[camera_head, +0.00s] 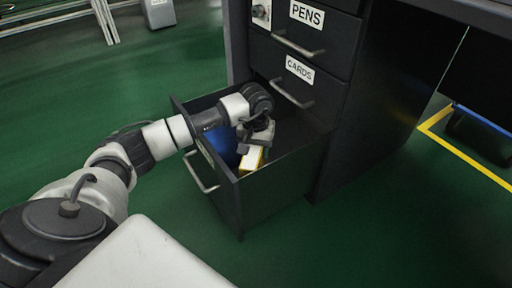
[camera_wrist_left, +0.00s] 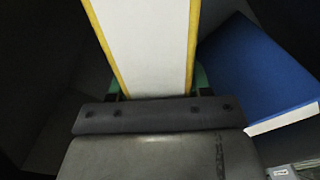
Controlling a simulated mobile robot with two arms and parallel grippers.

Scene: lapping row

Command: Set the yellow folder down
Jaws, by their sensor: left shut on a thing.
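The yellow folder (camera_head: 251,158) is in my left gripper (camera_head: 258,147), low inside the open bottom drawer (camera_head: 242,206). In the left wrist view the folder (camera_wrist_left: 148,45) shows its white side with yellow edges along both long sides. The fingers of my left gripper (camera_wrist_left: 158,92) are shut on its near end. I cannot tell whether the folder touches the drawer floor. My right gripper is in neither view.
A blue folder or book (camera_wrist_left: 258,70) lies in the drawer beside the yellow folder. Shut drawers labelled CARDS (camera_head: 299,70) and PENS (camera_head: 306,15) are above. Open green floor (camera_head: 80,100) lies left of the cabinet.

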